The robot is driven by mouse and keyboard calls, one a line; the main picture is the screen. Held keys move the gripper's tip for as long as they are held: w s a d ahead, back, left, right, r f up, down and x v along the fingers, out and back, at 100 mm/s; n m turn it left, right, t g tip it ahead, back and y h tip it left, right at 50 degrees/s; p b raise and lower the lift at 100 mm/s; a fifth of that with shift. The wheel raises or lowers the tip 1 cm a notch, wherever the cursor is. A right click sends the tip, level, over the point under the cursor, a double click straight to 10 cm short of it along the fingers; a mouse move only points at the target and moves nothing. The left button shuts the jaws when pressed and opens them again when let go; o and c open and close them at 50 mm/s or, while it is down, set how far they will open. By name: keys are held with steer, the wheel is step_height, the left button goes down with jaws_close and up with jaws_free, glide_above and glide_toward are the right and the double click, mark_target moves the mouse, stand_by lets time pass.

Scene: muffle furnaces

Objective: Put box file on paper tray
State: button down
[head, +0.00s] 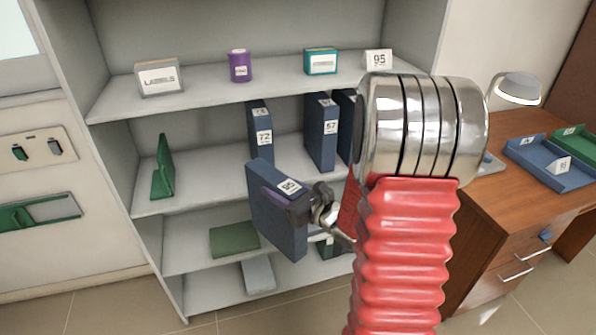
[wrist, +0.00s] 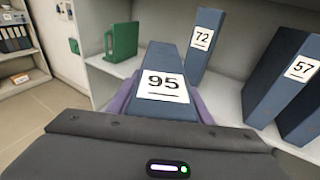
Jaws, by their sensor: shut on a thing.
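A dark blue box file labelled 95 (head: 278,218) is held in front of the shelf unit. My gripper (head: 298,205) is shut on its spine edge, and the file is tilted a little. In the wrist view the box file (wrist: 164,84) fills the space between the jaws, with its label facing the camera. A blue paper tray (head: 545,165) lies on the wooden desk at the right, with a small white label on it. A green tray (head: 575,138) lies beyond it. My gripper is well to the left of both trays.
Box files 72 (head: 262,135) and 57 (head: 322,130) stand on the middle shelf, with another partly hidden by my arm. A green bookend (head: 163,170) stands to their left. A lamp (head: 518,88) stands on the desk (head: 500,205).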

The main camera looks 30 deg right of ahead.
steer(key=s+a+f+n+g+y, duration=0.1)
steer(key=a+f+n+y, duration=0.2)
steer(key=a+f, duration=1.3)
steer(key=shift+s+g+y, duration=0.3)
steer(key=shift+s+y, duration=0.1)
steer(key=shift+y, duration=0.3)
steer(key=shift+d, duration=0.1)
